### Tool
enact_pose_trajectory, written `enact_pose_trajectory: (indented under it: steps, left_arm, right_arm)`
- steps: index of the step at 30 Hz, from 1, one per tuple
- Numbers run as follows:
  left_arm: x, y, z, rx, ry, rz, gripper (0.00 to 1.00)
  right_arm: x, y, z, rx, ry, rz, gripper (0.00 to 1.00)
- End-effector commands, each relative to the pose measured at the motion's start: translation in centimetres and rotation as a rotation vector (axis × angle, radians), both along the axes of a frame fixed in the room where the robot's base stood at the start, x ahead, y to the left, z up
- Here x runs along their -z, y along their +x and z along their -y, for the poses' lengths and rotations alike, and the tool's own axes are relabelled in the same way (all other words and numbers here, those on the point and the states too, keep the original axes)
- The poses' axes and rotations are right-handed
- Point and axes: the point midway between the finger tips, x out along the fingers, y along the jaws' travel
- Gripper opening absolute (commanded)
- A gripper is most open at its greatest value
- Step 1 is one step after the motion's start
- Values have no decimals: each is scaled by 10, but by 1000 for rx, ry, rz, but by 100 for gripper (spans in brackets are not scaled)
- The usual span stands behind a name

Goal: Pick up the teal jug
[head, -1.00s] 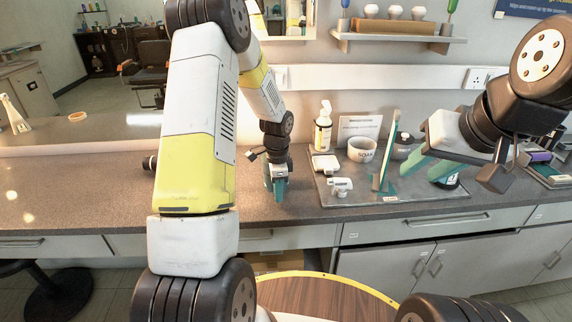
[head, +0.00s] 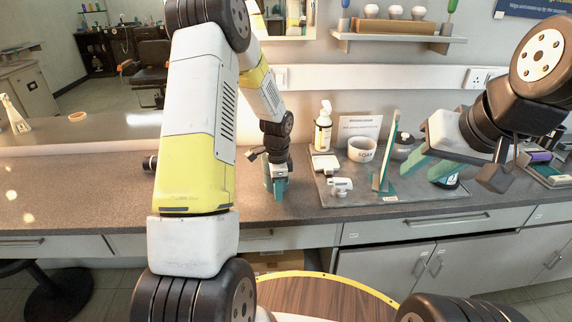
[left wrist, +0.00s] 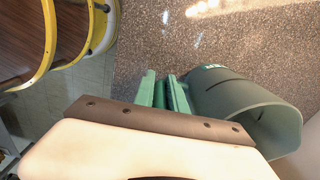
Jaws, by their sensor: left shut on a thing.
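The teal jug (left wrist: 250,112) shows in the left wrist view as a dull green, open-mouthed vessel at the right, beside my left gripper's fingers. My left gripper (left wrist: 164,88) has its green fingers close together, shut on a narrow green part at the jug's side, probably the handle; the fingers hide most of that part. In the head view my left gripper (head: 276,187) points down at the counter's front part, and the jug there is mostly hidden and hard to tell from the teal fingers. My right gripper (head: 420,172) is open and empty above the grey tray's right side.
The grey tray (head: 345,200) holds a pump bottle (head: 323,130), a white bowl (head: 361,149), an upright teal-framed mirror (head: 386,160) and a small white device (head: 340,186). The counter (head: 100,185) left of my left arm is mostly clear. A shelf (head: 400,38) hangs behind.

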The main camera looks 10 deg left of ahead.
Motion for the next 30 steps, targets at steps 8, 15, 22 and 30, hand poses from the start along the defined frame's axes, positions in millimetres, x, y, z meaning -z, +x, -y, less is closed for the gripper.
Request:
enact_pose_trajectory:
  steps: [8,15,22,30]
  left_arm:
    - [-2,1,0,0,0,3,0]
    - [-19,2,0,0,-1,6,0]
    - [-39,-20,-2,-1,0,1,0]
    - [-45,-89,-7,0,0,2,0]
  right_arm:
    - [0,0,0,0,0,0,36]
    - [0,0,0,0,0,0,36]
    - [0,0,0,0,0,0,36]
    - [0,0,0,0,0,0,36]
